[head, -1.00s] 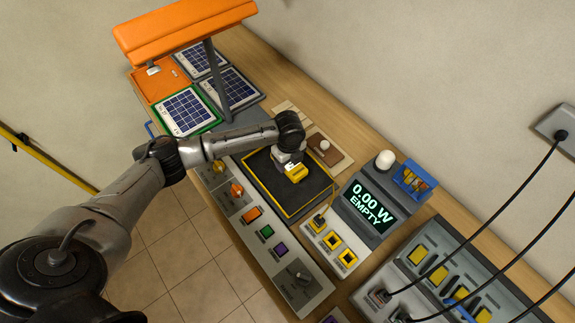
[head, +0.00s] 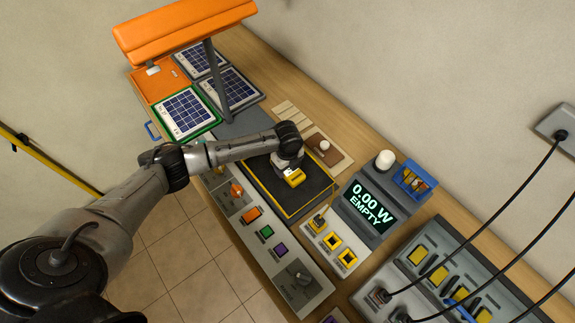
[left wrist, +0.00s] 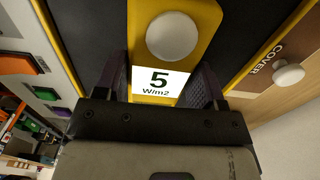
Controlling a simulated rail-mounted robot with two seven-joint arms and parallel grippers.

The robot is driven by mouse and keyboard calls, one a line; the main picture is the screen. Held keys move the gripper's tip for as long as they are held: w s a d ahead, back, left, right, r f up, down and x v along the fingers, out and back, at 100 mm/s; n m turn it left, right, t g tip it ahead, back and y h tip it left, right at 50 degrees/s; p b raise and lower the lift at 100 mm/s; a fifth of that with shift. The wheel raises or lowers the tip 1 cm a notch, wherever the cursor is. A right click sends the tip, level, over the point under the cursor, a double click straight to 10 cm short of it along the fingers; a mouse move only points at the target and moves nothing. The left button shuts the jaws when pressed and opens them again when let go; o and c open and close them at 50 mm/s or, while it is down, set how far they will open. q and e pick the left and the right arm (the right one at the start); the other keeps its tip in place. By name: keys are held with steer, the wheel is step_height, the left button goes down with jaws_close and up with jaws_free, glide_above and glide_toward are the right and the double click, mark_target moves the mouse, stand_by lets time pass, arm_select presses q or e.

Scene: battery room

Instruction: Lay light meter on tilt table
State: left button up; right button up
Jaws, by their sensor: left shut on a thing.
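The light meter (head: 295,178) is a small yellow block in the head view. The left wrist view shows its yellow body (left wrist: 205,22), a white dome and a label reading "5 W/m2". My left gripper (left wrist: 168,85) is shut on the light meter, with a finger on each side of it. The tilt table (head: 309,198) is a dark panel with a yellow edge, and the meter is over its surface. I cannot tell whether the meter touches it. My right gripper does not show.
A display (head: 370,206) reading "0.00 W EMPTY" stands right of the table. A brown cover with a white knob (head: 324,145) lies behind it. A control panel (head: 262,232) with buttons runs along the front. Solar panels (head: 185,112) sit at the far left under an orange hood.

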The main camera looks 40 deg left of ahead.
arm_select(q)
steer(key=o, duration=1)
step_height(320, 180, up, 12)
steer(key=s+d+f+n+t+h, duration=0.1)
steer(key=s+d+f+n, duration=0.25)
steer(key=s+d, duration=0.45)
steer(key=s+d+f+n+t+h, duration=0.1)
steer(key=s+d+f+n, duration=0.2)
steer(key=s+d+f, duration=0.3)
steer(key=s+n, duration=0.2)
steer(key=s, duration=0.1)
steer(key=s+r+n, duration=0.1)
steer(key=s+n, duration=0.1)
steer(key=s, duration=0.1)
steer(key=s+n+t, duration=0.1)
steer(key=s+n, duration=0.1)
steer(key=s, duration=0.1)
steer(key=shift+s+d+r+p, duration=0.15)
steer(key=shift+d+r+p, duration=0.2)
steer(key=s+a+r+n+y, duration=0.1)
steer(key=s+a+n, duration=0.3)
steer(key=s, duration=0.3)
steer(key=shift+r+n+t+y, duration=0.3)
steer(key=shift+n+y, duration=0.1)
steer(key=shift+n, duration=0.35)
steer(key=shift+w, duration=0.1)
